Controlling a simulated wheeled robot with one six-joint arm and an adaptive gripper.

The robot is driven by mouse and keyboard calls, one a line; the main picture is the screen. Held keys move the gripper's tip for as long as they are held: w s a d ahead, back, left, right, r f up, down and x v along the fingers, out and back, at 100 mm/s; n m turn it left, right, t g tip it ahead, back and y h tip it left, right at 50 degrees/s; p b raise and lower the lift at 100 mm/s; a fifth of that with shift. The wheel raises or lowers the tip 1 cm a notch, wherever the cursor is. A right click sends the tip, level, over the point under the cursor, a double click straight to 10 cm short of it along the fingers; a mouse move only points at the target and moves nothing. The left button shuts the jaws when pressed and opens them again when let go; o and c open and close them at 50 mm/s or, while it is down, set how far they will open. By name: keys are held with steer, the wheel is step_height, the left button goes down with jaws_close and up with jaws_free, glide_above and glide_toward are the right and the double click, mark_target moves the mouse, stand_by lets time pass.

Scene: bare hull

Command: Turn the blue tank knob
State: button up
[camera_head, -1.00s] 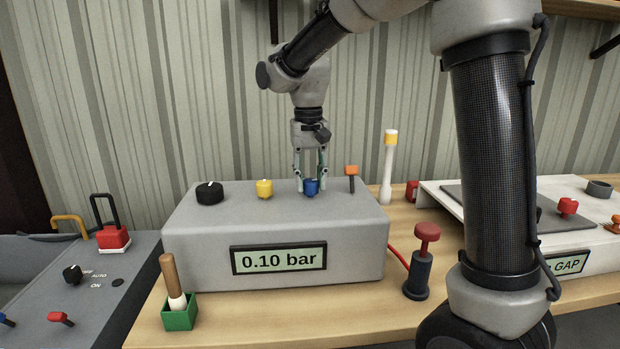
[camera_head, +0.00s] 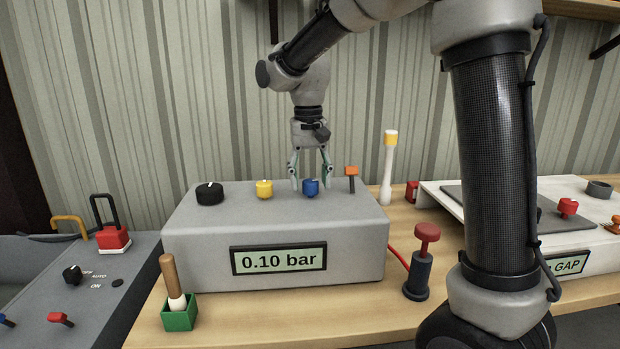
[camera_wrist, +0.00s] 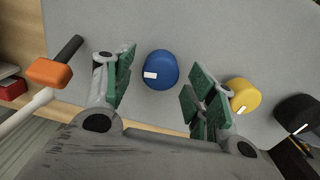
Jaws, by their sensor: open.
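The blue knob (camera_head: 310,187) stands on top of the grey box (camera_head: 300,215), between a yellow knob (camera_head: 264,189) and an orange-topped lever (camera_head: 351,178). My gripper (camera_head: 311,186) points down over the blue knob with its fingers spread, one on each side. In the wrist view the blue knob (camera_wrist: 161,69) lies between the open green-padded fingers (camera_wrist: 160,88), apart from both. Its white mark points to the left there. The yellow knob (camera_wrist: 243,94) is close to the outside of one finger. The display (camera_head: 279,258) on the box front reads 0.10 bar.
A black knob (camera_head: 209,193) is at the box's left end. A white post with a yellow top (camera_head: 389,165) stands behind right, and a red-topped plunger (camera_head: 427,240) stands right of the box. A green holder (camera_head: 180,312) with a wooden-handled tool is in front left.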

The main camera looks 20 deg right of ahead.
mark_target(309, 180)
step_height(309, 180, up, 12)
steer(key=shift+a+f, duration=0.15)
stand_by(0.4)
